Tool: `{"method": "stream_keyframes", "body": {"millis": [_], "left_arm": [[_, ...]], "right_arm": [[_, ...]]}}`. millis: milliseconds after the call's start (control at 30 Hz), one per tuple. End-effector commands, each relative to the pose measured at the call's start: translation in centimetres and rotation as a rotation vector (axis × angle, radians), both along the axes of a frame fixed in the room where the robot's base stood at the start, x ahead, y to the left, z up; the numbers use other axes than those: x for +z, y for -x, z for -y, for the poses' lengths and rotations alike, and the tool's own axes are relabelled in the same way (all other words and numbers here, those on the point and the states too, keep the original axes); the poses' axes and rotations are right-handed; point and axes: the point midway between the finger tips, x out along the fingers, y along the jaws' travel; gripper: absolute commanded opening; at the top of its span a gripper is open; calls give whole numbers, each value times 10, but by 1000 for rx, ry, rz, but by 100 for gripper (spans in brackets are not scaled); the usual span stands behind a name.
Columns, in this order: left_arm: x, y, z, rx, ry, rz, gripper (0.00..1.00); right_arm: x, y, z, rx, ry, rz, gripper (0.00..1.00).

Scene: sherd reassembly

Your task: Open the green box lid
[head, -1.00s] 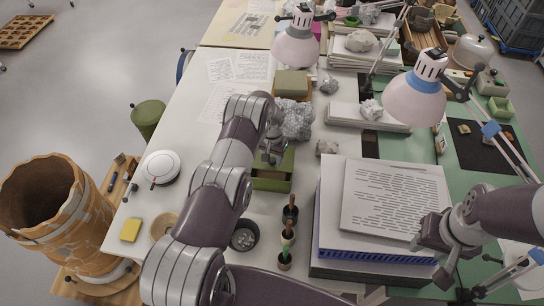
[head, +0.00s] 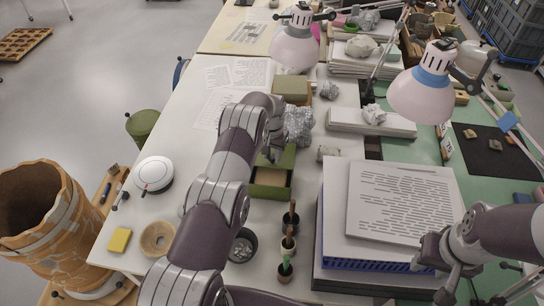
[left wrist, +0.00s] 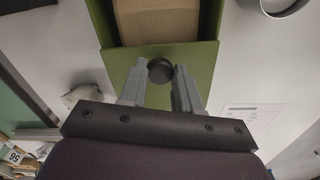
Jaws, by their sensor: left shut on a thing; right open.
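The green box (head: 270,191) stands on the white table, below my left gripper. Its green lid (head: 287,156) is shifted toward the box's far side, and the tan inside (head: 272,178) shows. In the left wrist view, the lid (left wrist: 122,62) has a round black knob (left wrist: 160,70) between the fingers of my left gripper (left wrist: 158,90), which is shut on it. The tan inside (left wrist: 155,20) shows beyond the lid's edge. Whether the lid still touches the box rim is unclear. My right gripper (head: 442,268) is open and empty by the paper stack at right.
Crumpled grey foil (head: 298,126) and an olive-topped box (head: 291,90) stand behind the green box. Several brush-like tools in cups (head: 288,243) and a dark bowl (head: 243,246) stand in front. A paper stack (head: 400,200) lies to the right. The table left of my arm has free room.

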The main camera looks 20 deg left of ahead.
Motion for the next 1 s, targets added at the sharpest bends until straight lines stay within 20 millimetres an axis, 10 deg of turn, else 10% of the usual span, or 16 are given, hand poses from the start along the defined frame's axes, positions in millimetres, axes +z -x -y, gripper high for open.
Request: {"method": "stream_keyframes", "body": {"millis": [33, 67, 133, 467, 733, 1000], "left_arm": [[0, 1, 0, 0, 0, -2, 0], [0, 1, 0, 0, 0, -2, 42], [0, 1, 0, 0, 0, -2, 58], [3, 0, 0, 0, 0, 0, 58], [54, 0, 0, 0, -1, 3, 58], [118, 1, 0, 0, 0, -2, 58]], "right_arm": [[0, 0, 0, 0, 0, 0, 43], [0, 0, 0, 0, 0, 0, 43], [0, 0, 0, 0, 0, 0, 43], [-1, 0, 0, 0, 0, 0, 43], [-14, 0, 0, 0, 0, -1, 43], [55, 0, 0, 0, 0, 0, 43]]}}
